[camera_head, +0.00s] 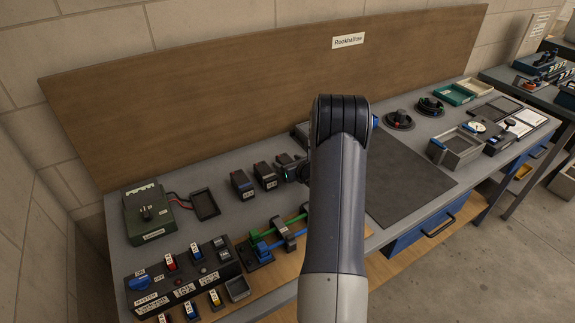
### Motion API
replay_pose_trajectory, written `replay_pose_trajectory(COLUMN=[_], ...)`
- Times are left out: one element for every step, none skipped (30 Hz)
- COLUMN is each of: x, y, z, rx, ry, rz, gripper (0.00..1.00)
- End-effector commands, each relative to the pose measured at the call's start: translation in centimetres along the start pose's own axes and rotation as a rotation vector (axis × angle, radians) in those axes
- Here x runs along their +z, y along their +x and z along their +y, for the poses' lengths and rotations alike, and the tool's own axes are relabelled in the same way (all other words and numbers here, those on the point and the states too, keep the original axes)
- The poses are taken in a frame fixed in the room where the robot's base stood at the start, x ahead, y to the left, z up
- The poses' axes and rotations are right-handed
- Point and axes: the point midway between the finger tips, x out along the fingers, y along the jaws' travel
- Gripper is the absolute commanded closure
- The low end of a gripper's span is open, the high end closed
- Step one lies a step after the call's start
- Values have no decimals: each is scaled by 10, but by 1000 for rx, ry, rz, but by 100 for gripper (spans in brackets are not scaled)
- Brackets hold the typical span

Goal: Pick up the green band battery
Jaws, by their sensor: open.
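A green charger box (150,212) and a small black tray (205,204) stand at the left. A switch panel (185,278) and a green-and-blue cable fixture (275,240) lie in front. A dark mat (410,180) is clear at the right. A wooden backboard (220,90) rises behind.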

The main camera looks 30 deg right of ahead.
Motion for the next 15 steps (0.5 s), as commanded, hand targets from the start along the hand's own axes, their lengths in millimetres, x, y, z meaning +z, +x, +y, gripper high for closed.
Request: replay_pose_trajectory(x=[0, 0, 0, 0, 0, 0, 0, 0, 0, 0, 0, 0, 0, 0, 0], y=[3, 4, 6, 6, 6, 7, 7, 6, 6, 6, 6, 6, 6, 6, 6], z=[0, 0, 0, 0, 0, 0, 0, 0, 0, 0, 0, 0, 0, 0, 0], rx=[0, 0, 0, -1, -1, -1, -1, -1, -1, -1, -1, 0, 0, 0, 0], ry=[0, 0, 0, 0, 0, 0, 0, 0, 0, 0, 0, 0, 0, 0, 0], rz=[1, 1, 0, 0, 0, 0, 0, 0, 0, 0, 0, 0, 0, 0, 0], gripper=[35, 35, 35, 35, 35, 35, 35, 35, 35, 35, 37, 40, 43, 45, 48])
